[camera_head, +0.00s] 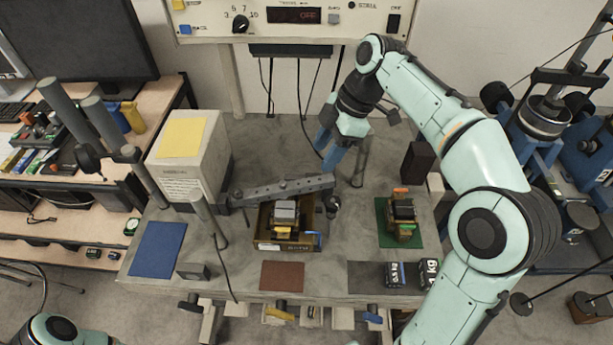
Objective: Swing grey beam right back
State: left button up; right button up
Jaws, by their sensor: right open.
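The grey beam (280,189) lies nearly level above the table, running from beside a grey post (208,218) at its left to a dark knob near its right end. Under its middle is a cardboard tray (303,239) holding a grey and yellow block (287,217). My right gripper (329,162) is open, with blue fingers pointing down just behind and above the beam's right end. I cannot tell whether the fingers touch the beam. My left gripper is out of view; only part of my left arm shows at the bottom left.
A white box with a yellow sheet (182,137) stands left of the beam. A blue mat (158,250), a brown mat (282,275) and dark weights (392,274) lie along the front. An orange-topped device (402,214) stands on a green mat at right. A dark block (417,161) stands behind it.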

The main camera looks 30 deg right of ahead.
aim_at(306, 182)
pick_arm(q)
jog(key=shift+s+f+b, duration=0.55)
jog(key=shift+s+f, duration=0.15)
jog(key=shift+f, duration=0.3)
pick_arm(e)
jog(key=x, duration=1)
jog(key=shift+w, duration=0.15)
jog(key=shift+c, duration=0.3)
grip_shut()
